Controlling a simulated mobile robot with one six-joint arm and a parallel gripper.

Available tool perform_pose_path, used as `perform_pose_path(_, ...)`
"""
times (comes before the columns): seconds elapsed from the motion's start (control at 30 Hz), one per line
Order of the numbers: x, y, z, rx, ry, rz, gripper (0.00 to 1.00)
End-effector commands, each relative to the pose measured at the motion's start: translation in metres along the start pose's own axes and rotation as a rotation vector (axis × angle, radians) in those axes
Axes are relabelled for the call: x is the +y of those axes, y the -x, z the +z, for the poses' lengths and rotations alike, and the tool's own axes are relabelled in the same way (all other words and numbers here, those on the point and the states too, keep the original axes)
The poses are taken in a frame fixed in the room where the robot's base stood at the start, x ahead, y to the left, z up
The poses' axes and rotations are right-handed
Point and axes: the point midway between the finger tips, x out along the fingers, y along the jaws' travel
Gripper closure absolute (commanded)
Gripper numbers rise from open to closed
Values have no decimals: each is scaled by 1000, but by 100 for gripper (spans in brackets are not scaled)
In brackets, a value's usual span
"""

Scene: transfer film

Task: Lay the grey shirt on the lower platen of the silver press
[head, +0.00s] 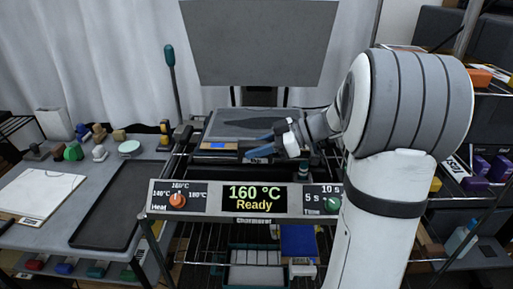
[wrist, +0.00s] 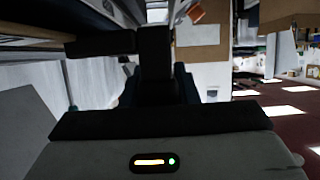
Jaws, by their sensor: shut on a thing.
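The silver press stands in front of me in the head view, its front panel (head: 232,212) reading "160 °C Ready". Its grey upper platen (head: 258,42) is raised high at the back. The grey shirt (head: 245,124) shows as a dark grey flat shape over the lower platen area, behind the panel. The lower platen is mostly covered, and I cannot tell whether the shirt rests fully on it. My gripper (head: 262,145) reaches in from the right at the shirt's near right edge, shut on it. In the wrist view, dark jaws (wrist: 155,55) hide the grasp.
A grey table on the left holds a white board (head: 38,195), a black tray (head: 120,205) and several small coloured stamps or knobs. Shelves with boxes stand at the right. A wire rack with bins (head: 255,277) is below the press. A teal-handled lever (head: 170,58) stands upright behind, left.

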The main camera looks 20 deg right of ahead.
Motion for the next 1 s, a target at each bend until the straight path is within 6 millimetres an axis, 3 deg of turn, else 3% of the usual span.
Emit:
perform_pose_path(0.83, 0, -6, 10, 0, 4, -1, 100)
perform_pose_path(0.87, 0, -5, 9, 0, 4, -1, 70)
perform_pose_path(1.0, 0, -5, 9, 0, 3, -1, 59)
